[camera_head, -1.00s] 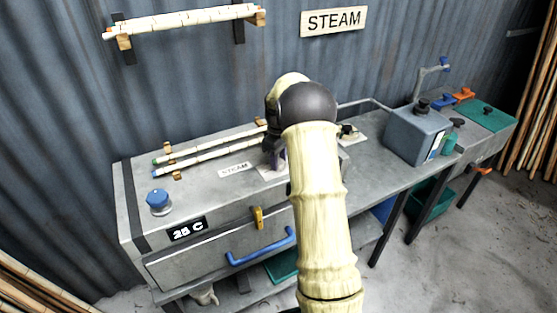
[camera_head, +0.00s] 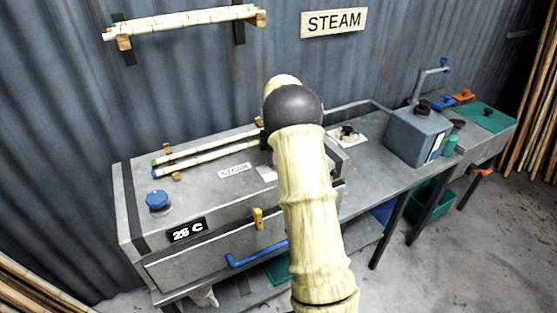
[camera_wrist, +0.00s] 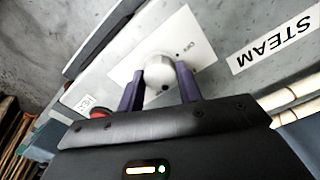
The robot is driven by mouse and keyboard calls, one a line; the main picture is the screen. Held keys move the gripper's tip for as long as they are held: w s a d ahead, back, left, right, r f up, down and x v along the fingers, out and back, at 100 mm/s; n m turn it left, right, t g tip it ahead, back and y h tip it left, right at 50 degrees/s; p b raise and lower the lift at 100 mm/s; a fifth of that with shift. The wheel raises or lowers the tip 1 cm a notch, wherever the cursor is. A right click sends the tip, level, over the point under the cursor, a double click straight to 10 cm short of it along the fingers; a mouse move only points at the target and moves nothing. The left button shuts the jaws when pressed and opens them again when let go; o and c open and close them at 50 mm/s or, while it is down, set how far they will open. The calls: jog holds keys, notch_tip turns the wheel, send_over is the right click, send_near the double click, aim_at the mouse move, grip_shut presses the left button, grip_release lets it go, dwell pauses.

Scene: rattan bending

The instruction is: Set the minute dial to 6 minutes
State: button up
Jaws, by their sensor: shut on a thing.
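A round silver knob (camera_wrist: 158,72) stands on a white plate (camera_wrist: 188,38) in the wrist view. The plate carries an OFF mark near the knob's upper right; other marks are too small or hidden to read. My gripper (camera_wrist: 160,84) has its two purple fingers shut on the knob, one on each side. In the head view my arm hides the knob and most of the gripper. The plate's edge (camera_head: 266,174) shows beside the STEAM label (camera_head: 234,170).
A blue knob (camera_head: 157,200) and a temperature display (camera_head: 187,230) are on the left of the steam box. White rods (camera_head: 208,156) lie on its top. A black knob (camera_head: 348,132) on a plate and a grey tank (camera_head: 416,135) stand to the right. A red part (camera_wrist: 101,111) is beside the gripper.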

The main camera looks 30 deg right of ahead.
jog(key=m, duration=0.3)
jog(key=shift+r+m, duration=0.1)
jog(key=shift+m, duration=0.2)
jog(key=shift+w, duration=0.1)
jog(key=o, duration=1)
notch_tip(320, 180, up, 17)
jog(key=b, duration=0.3)
jog(key=shift+r, duration=0.15)
jog(key=shift+a, duration=0.1)
